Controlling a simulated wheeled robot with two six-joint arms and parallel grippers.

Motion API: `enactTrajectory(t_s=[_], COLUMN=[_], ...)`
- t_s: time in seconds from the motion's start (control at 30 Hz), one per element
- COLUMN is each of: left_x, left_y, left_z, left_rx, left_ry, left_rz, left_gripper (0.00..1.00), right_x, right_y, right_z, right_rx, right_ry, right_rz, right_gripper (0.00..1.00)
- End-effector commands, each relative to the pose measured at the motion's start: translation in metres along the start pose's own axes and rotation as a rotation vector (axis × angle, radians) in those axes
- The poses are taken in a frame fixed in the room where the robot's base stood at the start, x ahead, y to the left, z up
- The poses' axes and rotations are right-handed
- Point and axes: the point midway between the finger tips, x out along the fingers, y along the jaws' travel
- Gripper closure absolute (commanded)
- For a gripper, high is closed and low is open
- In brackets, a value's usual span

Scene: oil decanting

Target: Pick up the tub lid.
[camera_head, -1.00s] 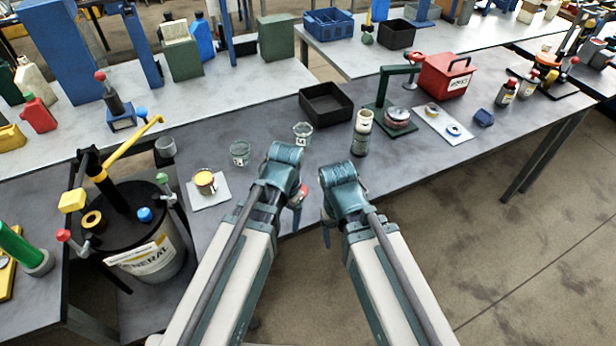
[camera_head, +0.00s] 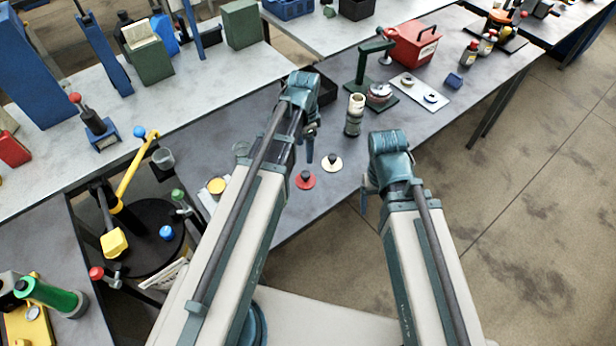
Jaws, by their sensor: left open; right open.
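Two small round lids with dark knobs lie on the grey bench near its front edge: a red lid (camera_head: 306,181) and a cream lid (camera_head: 332,163). I cannot tell which one is the tub lid. A small tub with yellow contents (camera_head: 217,186) stands on a white plate to the left, partly beside my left arm. My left gripper (camera_head: 310,145) is open and empty, above the bench just behind the two lids. My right gripper (camera_head: 365,203) is open and empty, right of the lids near the bench's front edge.
A pale cylinder (camera_head: 355,114) stands behind the lids, near a green press stand (camera_head: 368,75). A red toolbox (camera_head: 413,43) is further back. A black drum (camera_head: 150,238) with a yellow-handled pump (camera_head: 135,172) is at the left. The bench right of the cylinder is clear in front.

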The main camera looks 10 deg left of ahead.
Motion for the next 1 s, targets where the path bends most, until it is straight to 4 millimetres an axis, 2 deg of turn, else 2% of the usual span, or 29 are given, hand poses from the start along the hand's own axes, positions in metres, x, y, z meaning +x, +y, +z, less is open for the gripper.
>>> enactTrajectory(t_s=[0.17, 0.63, 1.0], left_x=[0.017, 0.081, 0.088], left_y=[0.000, 0.000, 0.000], left_z=[0.000, -0.001, -0.001], left_rx=[-0.001, -0.001, -0.002], left_ry=[0.000, 0.000, 0.000], left_rz=[0.000, 0.000, 0.000], left_gripper=[0.24, 0.24, 0.24], right_x=[0.017, 0.081, 0.087], right_y=[-0.002, -0.008, -0.008], right_z=[-0.001, -0.005, -0.005], right_rx=[0.000, 0.002, 0.002], right_ry=[0.000, 0.000, 0.000], right_rz=[0.000, 0.000, 0.000], right_gripper=[0.24, 0.24, 0.24])
